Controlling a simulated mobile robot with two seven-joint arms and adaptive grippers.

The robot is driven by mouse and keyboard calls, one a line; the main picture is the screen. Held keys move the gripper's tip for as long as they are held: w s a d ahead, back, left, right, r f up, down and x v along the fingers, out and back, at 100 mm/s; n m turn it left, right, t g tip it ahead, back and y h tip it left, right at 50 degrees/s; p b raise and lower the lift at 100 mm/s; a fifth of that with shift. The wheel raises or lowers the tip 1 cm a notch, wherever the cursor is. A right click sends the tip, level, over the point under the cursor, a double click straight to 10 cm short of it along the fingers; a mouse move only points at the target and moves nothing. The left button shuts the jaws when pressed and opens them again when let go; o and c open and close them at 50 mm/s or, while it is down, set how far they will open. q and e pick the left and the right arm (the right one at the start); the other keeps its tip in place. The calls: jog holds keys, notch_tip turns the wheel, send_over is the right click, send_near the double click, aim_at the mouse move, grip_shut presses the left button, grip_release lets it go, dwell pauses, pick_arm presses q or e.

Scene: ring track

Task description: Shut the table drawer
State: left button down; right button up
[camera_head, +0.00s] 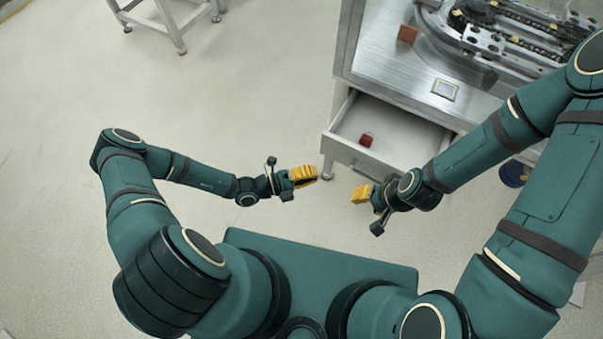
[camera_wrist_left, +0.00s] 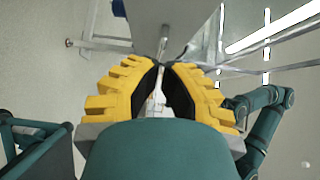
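The table drawer (camera_head: 343,151) is pulled out from under the metal table (camera_head: 362,58), its front panel facing me. A small red object (camera_head: 366,140) lies inside near the front. My left gripper (camera_head: 315,173) is in front of the drawer's left end, apart from it in the head view.
A ring track (camera_head: 480,45) with machinery stands on the table. A brown block (camera_head: 408,34) and a small framed plate (camera_head: 445,90) are also there. A dark blue round object (camera_head: 514,173) is on the floor at right. The floor at left is clear up to a metal stand (camera_head: 172,22).

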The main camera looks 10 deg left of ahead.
aim_at(345, 157)
pick_arm(q)
jog(key=shift+w+d+b, duration=0.3)
jog(key=shift+w+d, duration=1.1)
jog(key=shift+w, duration=0.2)
jog(key=shift+w+d+b, duration=0.25)
jog(key=shift+w+d, duration=1.1)
jog(key=shift+w, duration=0.2)
pick_arm(e)
jog(key=shift+f, duration=0.55)
jog(key=shift+w, duration=0.1)
